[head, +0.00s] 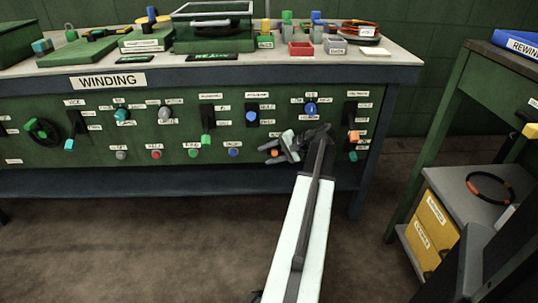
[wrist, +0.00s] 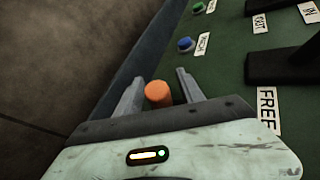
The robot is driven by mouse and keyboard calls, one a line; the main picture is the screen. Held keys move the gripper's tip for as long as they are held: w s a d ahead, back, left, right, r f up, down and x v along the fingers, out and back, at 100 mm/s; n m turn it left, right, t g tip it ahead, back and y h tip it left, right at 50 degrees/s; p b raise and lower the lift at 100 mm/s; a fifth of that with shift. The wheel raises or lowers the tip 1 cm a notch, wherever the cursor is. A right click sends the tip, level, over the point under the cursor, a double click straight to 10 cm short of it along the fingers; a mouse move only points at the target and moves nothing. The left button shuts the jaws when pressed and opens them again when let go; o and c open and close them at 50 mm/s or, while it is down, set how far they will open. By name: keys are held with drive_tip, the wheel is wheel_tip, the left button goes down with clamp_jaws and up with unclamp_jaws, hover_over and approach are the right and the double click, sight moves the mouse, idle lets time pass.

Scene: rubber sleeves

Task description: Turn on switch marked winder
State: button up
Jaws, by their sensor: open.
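My gripper (head: 271,154) is open at the front of the green panel (head: 180,135) under the WINDING sign (head: 108,81). In the wrist view my gripper (wrist: 160,85) has its two fingers on either side of an orange round button or knob (wrist: 158,94). Whether they touch it I cannot tell. A lever switch with an orange handle (head: 353,137) and one with a green handle (head: 206,140) stand on the panel. I cannot read the word winder on any label in these views, and my arm covers part of the panel.
A side bench (head: 480,110) with a shelf stands at the right. The floor in front is clear.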

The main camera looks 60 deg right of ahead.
drive_tip(key=p+v, duration=0.4)
drive_tip(key=v, duration=0.3)
drive_tip(key=shift+s+r, duration=0.2)
drive_tip(key=shift+s, duration=0.15)
drive_tip(key=shift+d, duration=0.1)
